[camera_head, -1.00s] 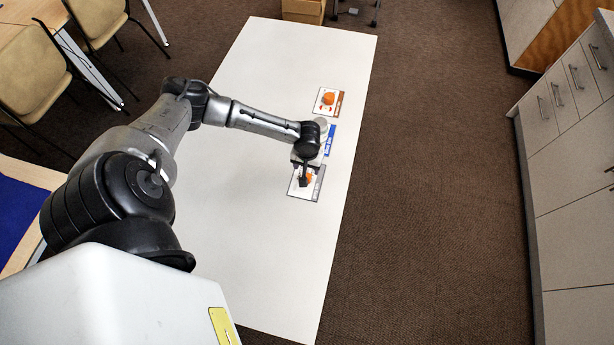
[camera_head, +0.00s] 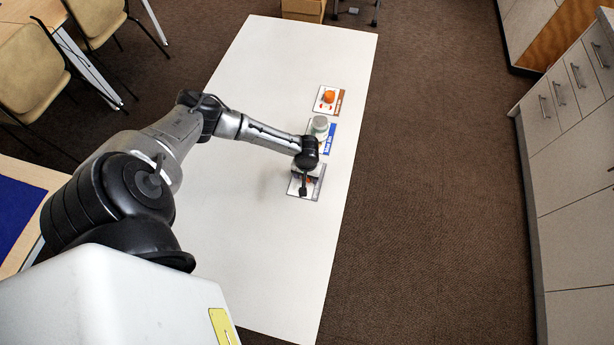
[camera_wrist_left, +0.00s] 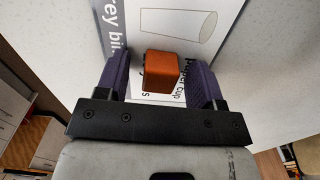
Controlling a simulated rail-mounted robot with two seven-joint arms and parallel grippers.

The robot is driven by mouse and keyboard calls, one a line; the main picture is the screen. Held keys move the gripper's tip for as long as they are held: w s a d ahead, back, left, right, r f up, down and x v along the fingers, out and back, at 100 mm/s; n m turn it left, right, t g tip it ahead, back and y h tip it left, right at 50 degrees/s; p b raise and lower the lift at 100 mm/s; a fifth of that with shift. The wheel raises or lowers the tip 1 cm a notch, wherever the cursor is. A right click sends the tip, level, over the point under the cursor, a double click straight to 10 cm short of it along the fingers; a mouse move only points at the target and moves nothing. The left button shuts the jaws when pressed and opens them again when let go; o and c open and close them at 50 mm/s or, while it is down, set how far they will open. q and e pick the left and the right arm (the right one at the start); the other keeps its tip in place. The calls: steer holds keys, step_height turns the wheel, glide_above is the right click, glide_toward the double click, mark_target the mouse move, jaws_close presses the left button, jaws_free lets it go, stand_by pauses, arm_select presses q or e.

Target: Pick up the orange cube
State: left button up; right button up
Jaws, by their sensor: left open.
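The orange cube (camera_wrist_left: 161,70) shows in the left wrist view on the grey-edged card (camera_wrist_left: 225,12), which reads "grey bin" in part. My left gripper (camera_wrist_left: 160,78) is open, with one purple finger on each side of the cube; I cannot tell whether either finger touches it. In the head view my left gripper (camera_head: 303,188) is over the grey-edged card (camera_head: 316,190), the nearest of the cards. The cube is mostly hidden there by the gripper. My right gripper is not in view.
On the white table (camera_head: 255,255), a blue-edged card (camera_head: 331,139) bears a pale round object (camera_head: 320,123). Farther off, a brown-edged card (camera_head: 339,104) bears an orange object (camera_head: 328,97). The near part of the table is clear. Cabinets (camera_head: 572,180) stand at the right.

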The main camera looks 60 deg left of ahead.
arm_select(q)
steer(key=c, duration=1)
steer(key=shift+r, duration=0.1)
